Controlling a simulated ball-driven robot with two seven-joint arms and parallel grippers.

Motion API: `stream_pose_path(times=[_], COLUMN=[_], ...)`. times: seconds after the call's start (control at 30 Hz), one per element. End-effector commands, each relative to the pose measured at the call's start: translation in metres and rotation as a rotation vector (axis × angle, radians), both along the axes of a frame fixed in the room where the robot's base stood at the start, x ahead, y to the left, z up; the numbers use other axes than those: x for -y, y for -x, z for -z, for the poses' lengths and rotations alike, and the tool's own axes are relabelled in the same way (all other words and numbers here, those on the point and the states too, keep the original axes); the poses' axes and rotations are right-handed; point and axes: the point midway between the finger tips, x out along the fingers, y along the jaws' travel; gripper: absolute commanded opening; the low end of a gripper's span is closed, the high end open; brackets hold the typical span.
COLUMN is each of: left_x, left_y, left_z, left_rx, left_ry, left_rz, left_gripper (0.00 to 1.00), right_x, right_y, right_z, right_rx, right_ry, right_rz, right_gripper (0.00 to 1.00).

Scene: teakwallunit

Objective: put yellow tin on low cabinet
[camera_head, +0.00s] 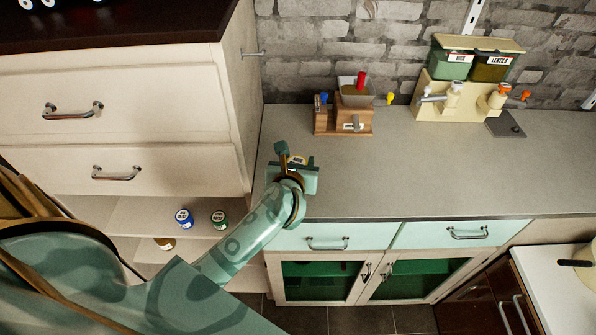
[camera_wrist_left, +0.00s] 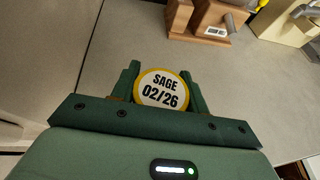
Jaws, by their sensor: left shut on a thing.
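My left gripper (camera_head: 298,162) is over the left end of the grey top of the low cabinet (camera_head: 400,165). In the left wrist view, my left gripper (camera_wrist_left: 162,88) is shut on the yellow tin (camera_wrist_left: 162,90), with one finger on each side. The tin's white lid reads "SAGE 02/26" and has a yellow rim. In the head view the tin is mostly hidden by the gripper. I cannot tell whether its base touches the cabinet top. My right gripper is not in view.
A wooden dispenser (camera_head: 343,118) and a cream dispenser with green bins (camera_head: 468,80) stand at the back. A dark flat plate (camera_head: 506,125) lies at right. A tall drawer unit (camera_head: 120,120) borders the left; its shelf holds a blue tin (camera_head: 184,218) and green tin (camera_head: 219,219). The middle top is clear.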

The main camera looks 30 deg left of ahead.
Motion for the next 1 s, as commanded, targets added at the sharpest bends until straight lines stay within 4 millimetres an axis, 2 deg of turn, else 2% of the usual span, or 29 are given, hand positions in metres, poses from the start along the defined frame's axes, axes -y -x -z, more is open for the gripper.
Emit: stream_pose_path(times=[0.1, 0.17, 0.53, 0.57, 0.63, 1.0], left_x=[0.000, 0.000, 0.000, 0.000, 0.000, 0.001], left_y=[0.000, 0.000, 0.000, 0.000, 0.000, 0.003], left_z=[0.022, 0.030, 0.034, 0.034, 0.033, 0.028], left_rx=[-0.004, -0.003, 0.000, -0.001, -0.001, -0.001], left_ry=[0.001, 0.001, -0.001, -0.001, -0.001, 0.000], left_rz=[-0.001, -0.001, -0.001, -0.001, -0.001, 0.000], left_gripper=[0.21, 0.21, 0.21, 0.48, 0.67, 0.67], right_x=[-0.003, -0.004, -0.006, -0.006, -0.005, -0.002], right_y=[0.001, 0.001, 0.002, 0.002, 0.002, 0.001], right_z=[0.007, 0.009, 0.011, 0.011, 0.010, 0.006], right_rx=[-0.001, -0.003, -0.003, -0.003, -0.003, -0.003], right_ry=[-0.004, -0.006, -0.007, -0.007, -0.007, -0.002], right_rz=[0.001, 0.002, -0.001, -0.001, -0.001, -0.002], right_gripper=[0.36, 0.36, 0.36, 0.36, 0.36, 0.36])
